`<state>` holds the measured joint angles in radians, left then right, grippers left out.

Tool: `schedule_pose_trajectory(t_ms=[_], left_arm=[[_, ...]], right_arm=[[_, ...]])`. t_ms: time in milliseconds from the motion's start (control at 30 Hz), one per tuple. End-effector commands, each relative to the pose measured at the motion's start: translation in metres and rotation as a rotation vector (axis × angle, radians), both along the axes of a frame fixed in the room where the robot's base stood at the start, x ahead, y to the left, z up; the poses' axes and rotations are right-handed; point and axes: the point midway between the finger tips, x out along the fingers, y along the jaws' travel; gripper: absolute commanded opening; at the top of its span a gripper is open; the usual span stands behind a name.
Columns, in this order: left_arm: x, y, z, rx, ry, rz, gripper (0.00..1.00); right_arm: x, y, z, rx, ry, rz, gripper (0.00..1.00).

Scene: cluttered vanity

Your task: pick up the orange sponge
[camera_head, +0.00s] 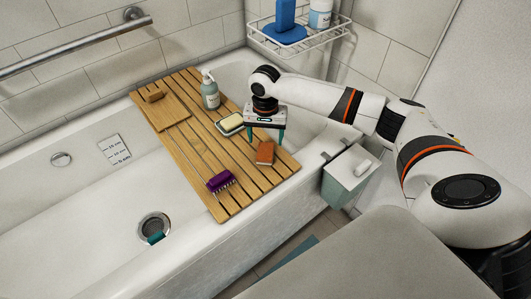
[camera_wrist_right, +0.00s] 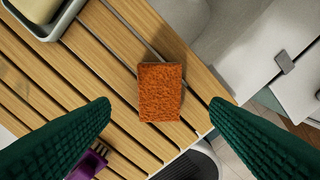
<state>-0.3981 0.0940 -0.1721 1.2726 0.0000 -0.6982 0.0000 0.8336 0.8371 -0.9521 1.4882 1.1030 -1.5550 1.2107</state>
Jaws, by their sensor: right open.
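The orange sponge (camera_head: 265,153) lies on the wooden slatted bath tray (camera_head: 190,148), toward its near right end. In the right wrist view the sponge (camera_wrist_right: 160,92) is a rough orange block lying flat, between and beyond the two green fingers. My right gripper (camera_head: 266,138) points down just above and behind the sponge in the head view. Its fingers (camera_wrist_right: 160,108) are spread wide with nothing between them, and they look clear of the sponge. My left gripper is not in view.
A soap dish with a pale bar (camera_head: 231,123), a pump bottle (camera_head: 210,93), a purple brush (camera_head: 220,181) and a brown block (camera_head: 155,96) are on the tray. A grey-green bin (camera_head: 343,188) hangs on the tub's outer side. A wire shelf (camera_head: 300,42) is above.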

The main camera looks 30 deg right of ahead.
Motion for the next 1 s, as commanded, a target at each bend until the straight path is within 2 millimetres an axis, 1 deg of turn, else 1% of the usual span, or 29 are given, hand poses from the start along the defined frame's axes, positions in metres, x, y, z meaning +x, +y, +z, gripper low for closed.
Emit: schedule_pose_trajectory(t_ms=[33, 100, 200, 300, 400, 600, 667, 800, 900, 1000], left_arm=[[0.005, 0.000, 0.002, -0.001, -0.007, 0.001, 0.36], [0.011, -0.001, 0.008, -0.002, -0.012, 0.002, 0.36], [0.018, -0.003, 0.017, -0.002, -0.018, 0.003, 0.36], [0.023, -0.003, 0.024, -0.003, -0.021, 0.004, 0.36], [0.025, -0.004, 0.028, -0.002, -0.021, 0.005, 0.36], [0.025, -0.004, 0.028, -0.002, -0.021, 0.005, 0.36], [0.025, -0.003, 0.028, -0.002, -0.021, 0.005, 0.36], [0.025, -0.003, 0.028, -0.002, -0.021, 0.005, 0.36], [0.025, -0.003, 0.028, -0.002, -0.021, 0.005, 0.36], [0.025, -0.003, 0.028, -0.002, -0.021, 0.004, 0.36]], right_arm=[[-0.001, 0.000, -0.010, -0.001, 0.005, 0.000, 0.71], [-0.001, 0.000, -0.023, -0.001, 0.003, 0.000, 0.71], [-0.001, 0.000, -0.039, -0.001, 0.003, 0.000, 0.71], [-0.001, 0.000, -0.049, -0.001, 0.002, 0.000, 0.71], [-0.001, 0.000, -0.053, -0.001, 0.002, 0.001, 0.71], [-0.001, 0.000, -0.052, -0.002, 0.001, 0.001, 0.71], [-0.001, 0.000, -0.052, -0.002, 0.001, 0.001, 0.61], [-0.001, 0.000, -0.052, -0.001, 0.001, 0.001, 0.38], [-0.001, 0.000, -0.052, -0.001, 0.001, 0.001, 0.23], [-0.001, 0.000, -0.052, -0.001, 0.001, 0.001, 0.23]])
